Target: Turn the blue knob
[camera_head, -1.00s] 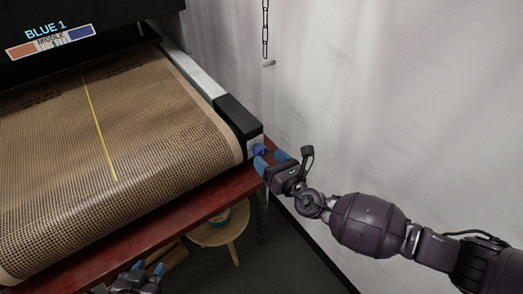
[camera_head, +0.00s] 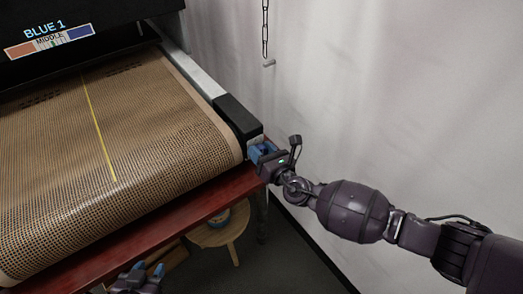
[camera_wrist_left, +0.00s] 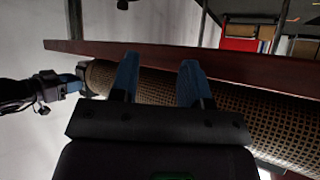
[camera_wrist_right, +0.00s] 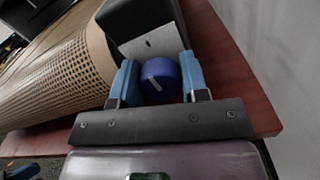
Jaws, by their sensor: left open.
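The blue knob (camera_wrist_right: 160,78) sits on the white end plate of the conveyor machine, with a pale pointer mark on its face. In the right wrist view it lies between the two blue fingers of my right gripper (camera_wrist_right: 160,82). These fingers are apart, one on each side, with a small gap showing on the right. In the head view my right gripper (camera_head: 262,153) is at the machine's front right corner and mostly hides the knob. My left gripper (camera_head: 146,272) is open and empty at the bottom, in front of the red table edge; it also shows in the left wrist view (camera_wrist_left: 158,80).
The mesh conveyor belt (camera_head: 150,150) fills the left. A display (camera_head: 50,38) above it reads "BLUE 1" and "MIDDLE". The red table (camera_head: 150,232) runs below the belt. A round wooden stool (camera_head: 222,230) stands underneath.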

